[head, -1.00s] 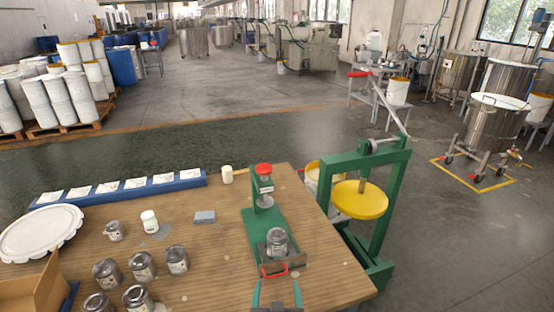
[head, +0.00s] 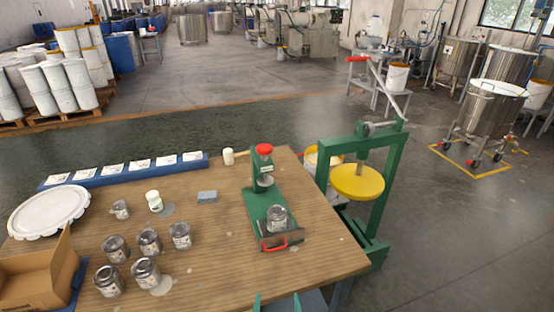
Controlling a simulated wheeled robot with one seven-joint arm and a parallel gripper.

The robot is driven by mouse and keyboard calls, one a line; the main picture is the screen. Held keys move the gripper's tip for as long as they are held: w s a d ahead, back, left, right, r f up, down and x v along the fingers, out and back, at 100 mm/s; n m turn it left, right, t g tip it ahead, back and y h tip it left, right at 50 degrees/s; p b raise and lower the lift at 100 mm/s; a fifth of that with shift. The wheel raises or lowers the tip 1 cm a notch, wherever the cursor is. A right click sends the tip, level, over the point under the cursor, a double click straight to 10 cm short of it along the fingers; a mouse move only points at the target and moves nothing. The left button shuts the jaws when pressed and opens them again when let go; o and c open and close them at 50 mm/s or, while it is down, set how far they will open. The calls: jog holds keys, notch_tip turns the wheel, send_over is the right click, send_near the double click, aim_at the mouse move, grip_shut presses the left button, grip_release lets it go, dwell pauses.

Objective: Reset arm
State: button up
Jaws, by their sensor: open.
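My gripper (head: 276,304) shows only at the bottom edge of the head view, as two green fingertips with a gap between them. It is open, and I see nothing between the fingers. Most of it and my arm lie below the frame. It is at the near edge of the wooden table (head: 215,268), in front of a green hand press (head: 262,205). A grey jar (head: 277,217) stands on the press base, apart from my gripper, behind a red handle (head: 273,244).
Several grey jars (head: 150,241) stand on the table's left part. A cardboard box (head: 38,280) and a white scalloped disc (head: 48,212) are at the far left. A blue strip with cards (head: 125,171) lies along the back. A green frame with a yellow disc (head: 357,181) stands right of the table.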

jog(key=s+f, duration=0.4)
jog(key=s, duration=1.3)
jog(key=s+r+t, duration=0.1)
jog(key=s+r, duration=0.3)
jog(key=s, duration=1)
jog(key=shift+t, duration=0.3)
jog(key=shift+r, duration=0.1)
